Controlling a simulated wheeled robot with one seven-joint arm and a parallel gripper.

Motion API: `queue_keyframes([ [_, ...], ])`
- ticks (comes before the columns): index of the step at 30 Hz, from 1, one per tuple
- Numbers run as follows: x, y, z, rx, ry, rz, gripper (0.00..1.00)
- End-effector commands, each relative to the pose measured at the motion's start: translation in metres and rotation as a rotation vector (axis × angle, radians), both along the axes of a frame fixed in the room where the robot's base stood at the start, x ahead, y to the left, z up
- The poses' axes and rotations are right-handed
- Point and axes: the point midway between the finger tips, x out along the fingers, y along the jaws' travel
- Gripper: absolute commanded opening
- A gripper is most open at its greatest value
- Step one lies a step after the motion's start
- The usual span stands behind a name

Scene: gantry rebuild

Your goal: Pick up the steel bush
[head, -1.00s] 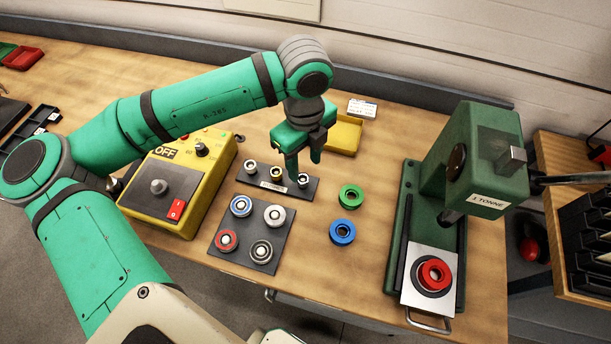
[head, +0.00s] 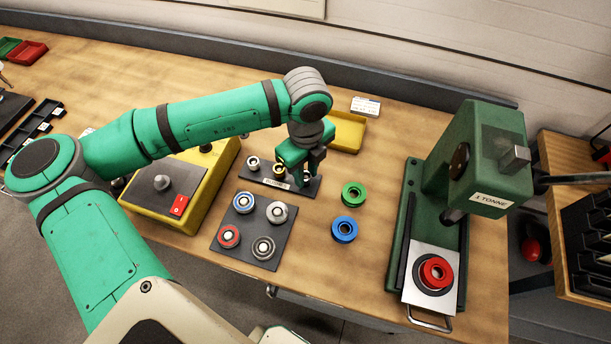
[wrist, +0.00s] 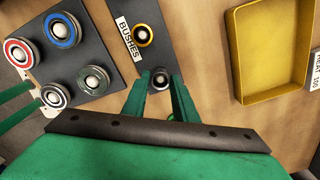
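The bush rack (head: 264,181), a dark strip labelled BUSHES, lies on the bench and also shows in the wrist view (wrist: 123,12). A silver-grey bush (head: 253,163) is at its left end and a brass-coloured bush (head: 279,169) in the middle, also in the wrist view (wrist: 142,36). My gripper (head: 302,180) is low over that end. In the wrist view my fingers (wrist: 160,82) are apart, one on each side of the grey bush; contact is unclear.
A dark plate (head: 226,248) with several bearings lies in front of the rack. Green (head: 353,194) and blue (head: 344,229) rings lie to the right. A yellow tray (head: 349,133) is behind, a yellow control box (head: 150,205) left, and a green press (head: 470,160) right.

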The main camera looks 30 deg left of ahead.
Motion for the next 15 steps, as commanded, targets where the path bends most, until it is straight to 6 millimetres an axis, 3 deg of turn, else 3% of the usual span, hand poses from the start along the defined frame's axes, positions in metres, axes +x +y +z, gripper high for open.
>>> queue_keyframes([
  [1,0.0000,0.0000,0.0001,0.000,0.000,0.000,0.13],
  [3,0.0000,-0.0001,0.0001,0.000,0.000,0.000,0.00],
  [15,0.0001,0.0000,0.0047,0.000,0.000,0.000,0.00],
])
